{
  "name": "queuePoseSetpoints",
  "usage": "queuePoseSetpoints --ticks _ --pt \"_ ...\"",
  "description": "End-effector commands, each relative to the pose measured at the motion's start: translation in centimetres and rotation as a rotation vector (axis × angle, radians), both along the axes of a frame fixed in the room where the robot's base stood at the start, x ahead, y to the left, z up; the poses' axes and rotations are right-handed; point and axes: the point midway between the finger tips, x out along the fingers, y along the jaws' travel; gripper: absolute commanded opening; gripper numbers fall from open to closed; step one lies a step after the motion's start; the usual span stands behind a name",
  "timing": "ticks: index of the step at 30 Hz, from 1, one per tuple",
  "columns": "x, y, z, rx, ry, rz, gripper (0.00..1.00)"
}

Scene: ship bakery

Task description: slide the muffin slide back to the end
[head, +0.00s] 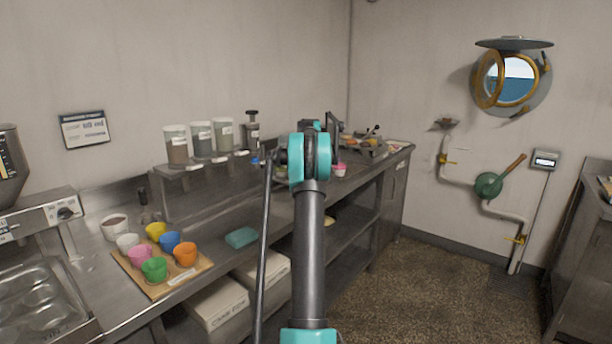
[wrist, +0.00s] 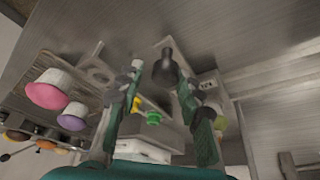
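My gripper (wrist: 158,76) shows in the wrist view with its two green fingers apart. A dark rounded knob (wrist: 165,66) shows near the right fingertip, with a gap to the left finger; I cannot tell whether it touches. A pale plate with round openings (wrist: 95,72) lies left of the fingers. A pink-and-white muffin (wrist: 48,92) and a purple-and-white one (wrist: 73,116) are farther left. In the head view my arm hides the fingertips; a pink muffin (head: 340,170) shows just right of it. I cannot tell for sure which part is the muffin slide.
At the counter's far end is a rack with orange pieces (head: 362,143). Jars (head: 200,140) stand on a raised shelf at left. Coloured cups (head: 170,241) stand on a board (head: 150,286) nearer me. The floor (head: 420,290) to the right is clear.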

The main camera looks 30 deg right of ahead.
Motion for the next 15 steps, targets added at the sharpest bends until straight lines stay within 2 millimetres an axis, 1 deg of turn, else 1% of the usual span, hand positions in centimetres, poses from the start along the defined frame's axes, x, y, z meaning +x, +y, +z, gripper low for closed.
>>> queuePoseSetpoints --ticks 1,2,11,15 --pt "0.0 0.0 0.0 0.0 0.001 0.0 0.44" --pt "0.0 0.0 0.0 0.0 0.001 0.0 0.47" --pt "-0.1 0.2 0.0 0.002 0.002 0.002 0.47" --pt "-0.5 0.4 1.1 0.003 0.003 0.002 0.47"
